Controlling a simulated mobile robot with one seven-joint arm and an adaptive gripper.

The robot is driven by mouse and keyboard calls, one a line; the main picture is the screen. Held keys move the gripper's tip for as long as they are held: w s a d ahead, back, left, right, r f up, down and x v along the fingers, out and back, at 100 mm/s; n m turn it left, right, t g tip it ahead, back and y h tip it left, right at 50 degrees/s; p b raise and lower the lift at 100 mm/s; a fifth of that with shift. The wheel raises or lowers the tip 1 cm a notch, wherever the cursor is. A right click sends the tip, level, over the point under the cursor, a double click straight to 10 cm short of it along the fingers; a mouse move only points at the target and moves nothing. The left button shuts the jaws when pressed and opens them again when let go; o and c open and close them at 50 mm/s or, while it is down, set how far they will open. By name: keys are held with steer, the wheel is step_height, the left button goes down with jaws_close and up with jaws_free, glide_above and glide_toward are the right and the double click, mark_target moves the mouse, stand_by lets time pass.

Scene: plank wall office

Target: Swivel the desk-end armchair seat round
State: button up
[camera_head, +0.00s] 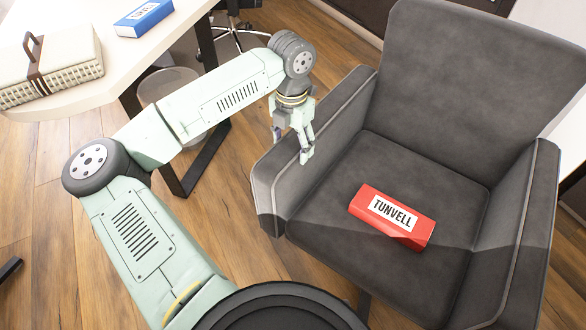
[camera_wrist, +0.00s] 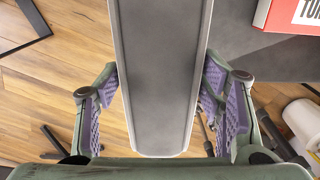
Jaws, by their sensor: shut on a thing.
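The dark grey armchair (camera_head: 405,165) stands at the right in the head view, with a seat, a tall back and two padded arms. Its left armrest (camera_head: 322,125) also runs upright through the middle of the wrist view (camera_wrist: 160,70). My gripper (camera_head: 297,146) is at this armrest from above. In the wrist view my gripper (camera_wrist: 158,82) has its purple-padded fingers on either side of the armrest, shut on it. The far finger is partly hidden in the head view.
A red box (camera_head: 391,217) labelled TUNVELL lies on the seat. The pale desk (camera_head: 95,70) at upper left holds a blue box (camera_head: 143,17) and a woven basket (camera_head: 60,65). A clear bin (camera_head: 168,85) is under the desk. Bare wooden floor (camera_head: 235,165) lies between desk and chair.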

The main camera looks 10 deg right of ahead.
steer(key=w+d+m+p, duration=0.1)
steer(key=w+d+m, duration=0.3)
steer(key=w, duration=0.5)
steer(key=w+d+m+p, duration=0.2)
steer(key=w+d+m, duration=0.2)
steer(key=w+d, duration=0.3)
steer(key=shift+w+d, duration=0.25)
steer(key=shift+w, duration=1.3)
steer(key=o, duration=1.7)
steer(key=shift+r, duration=0.1)
step_height(320, 180, up, 12)
